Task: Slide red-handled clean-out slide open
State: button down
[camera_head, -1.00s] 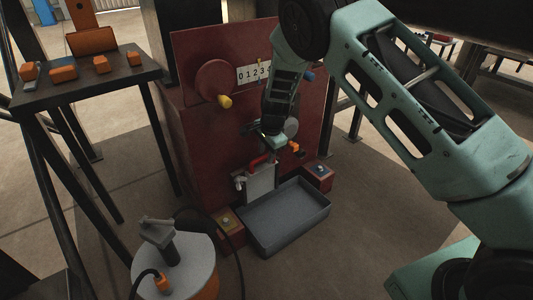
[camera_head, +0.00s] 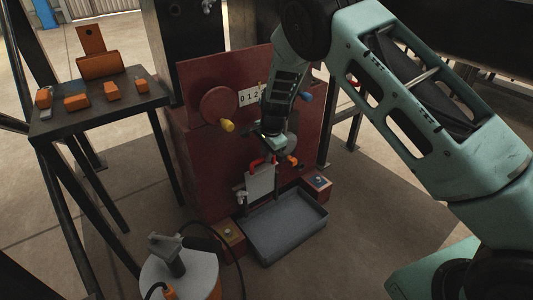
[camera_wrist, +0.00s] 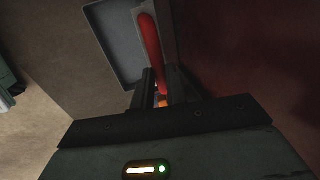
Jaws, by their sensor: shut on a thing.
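The clean-out slide (camera_head: 260,181) is a pale grey plate at the low front of the dark red press, with a red handle (camera_head: 255,162) along its top. My gripper (camera_head: 270,152) is at the handle's right part and shut on it. In the wrist view the red handle (camera_wrist: 150,40) runs down between my two dark fingers (camera_wrist: 162,88). The plate stands raised, with a dark gap under its lower edge. My wrist hides part of the handle in the head view.
A grey tray (camera_head: 290,241) lies below the slide, between two small boxes with buttons. A handwheel with a yellow knob (camera_head: 227,125) and a blue knob (camera_head: 306,97) stick out above. A grey-topped stand (camera_head: 190,272) is at front left.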

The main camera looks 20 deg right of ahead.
jog(key=v, duration=0.1)
jog(key=p+v, duration=0.1)
jog(key=v, duration=0.1)
jog(key=shift+w+a+r+p, duration=0.1)
jog(key=shift+w+r+p, duration=0.1)
jog(key=shift+w+p, duration=0.2)
jog(key=shift+f, duration=0.1)
jog(key=c, duration=1.4)
grip_release()
jog(key=shift+s, duration=0.1)
jog(key=p+v, duration=0.5)
jog(key=v, duration=1.2)
jog(key=shift+p, duration=0.35)
jog(key=shift+s, duration=0.15)
